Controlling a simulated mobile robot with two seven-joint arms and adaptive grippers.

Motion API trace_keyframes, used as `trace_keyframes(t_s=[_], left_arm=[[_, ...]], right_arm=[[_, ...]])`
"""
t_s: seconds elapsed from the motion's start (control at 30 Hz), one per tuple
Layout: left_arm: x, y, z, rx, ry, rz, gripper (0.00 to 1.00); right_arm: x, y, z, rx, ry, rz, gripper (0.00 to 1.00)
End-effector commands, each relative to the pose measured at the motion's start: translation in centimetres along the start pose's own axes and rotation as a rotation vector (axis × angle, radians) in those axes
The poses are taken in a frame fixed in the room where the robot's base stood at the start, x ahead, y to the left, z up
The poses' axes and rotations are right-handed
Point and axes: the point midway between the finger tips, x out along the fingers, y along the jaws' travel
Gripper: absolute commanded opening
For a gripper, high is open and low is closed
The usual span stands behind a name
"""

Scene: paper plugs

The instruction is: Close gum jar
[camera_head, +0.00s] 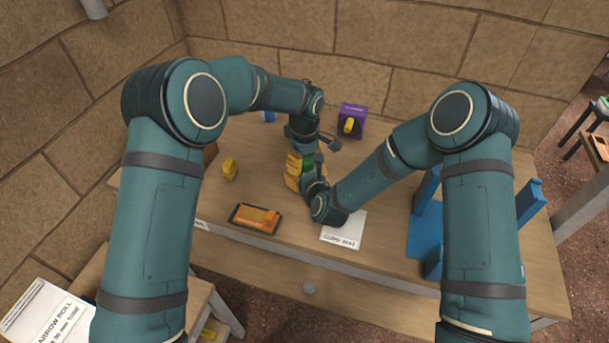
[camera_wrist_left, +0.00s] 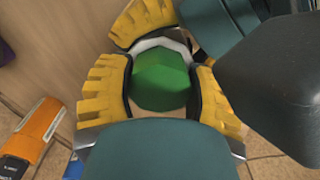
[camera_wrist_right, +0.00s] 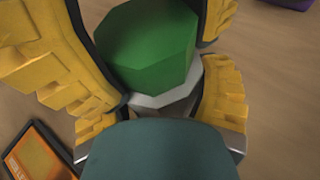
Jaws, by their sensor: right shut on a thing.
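The gum jar shows a green lid (camera_wrist_left: 160,80) with a pale rim around and below it. In the right wrist view the green lid (camera_wrist_right: 148,45) sits above the pale jar body (camera_wrist_right: 170,98), roughly aligned with it; whether it is fully seated I cannot tell. My left gripper (camera_head: 300,160) comes from above, its yellow fingers on both sides of the lid; whether they press on it is unclear. My right gripper (camera_wrist_right: 165,108) is shut on the jar body below the lid. The fingers and arms hide most of the jar.
A dark tray with an orange item (camera_head: 255,217) and a white printed sheet (camera_head: 345,230) lie in front. A purple box (camera_head: 350,118) is behind, a blue stand (camera_head: 424,222) right. The front middle of the table (camera_head: 290,262) is clear.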

Motion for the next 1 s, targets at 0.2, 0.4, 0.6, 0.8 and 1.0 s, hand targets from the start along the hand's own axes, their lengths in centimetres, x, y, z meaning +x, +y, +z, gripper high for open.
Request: trace_keyframes(t_s=[0.2,0.4,0.6,0.8,1.0], left_arm=[[-0.02,-0.01,-0.01,0.008,0.0,0.0,0.11],[0.0,-0.04,-0.05,0.221,-0.001,0.0,0.11],[0.03,-0.05,-0.04,0.606,-0.002,0.0,0.1],[0.05,-0.05,-0.05,0.949,-0.001,0.001,0.1],[0.04,-0.03,-0.04,1.107,0.0,0.001,0.1]], right_arm=[[0.01,-0.02,0.03,0.0,-0.001,-0.001,0.0],[0.01,-0.03,0.03,0.0,-0.001,-0.001,0.0],[0.01,-0.04,0.02,0.0,0.0,-0.001,0.0],[0.01,-0.05,0.01,0.0,0.0,-0.001,0.0],[0.01,-0.06,0.01,0.0,0.0,-0.001,0.0]])
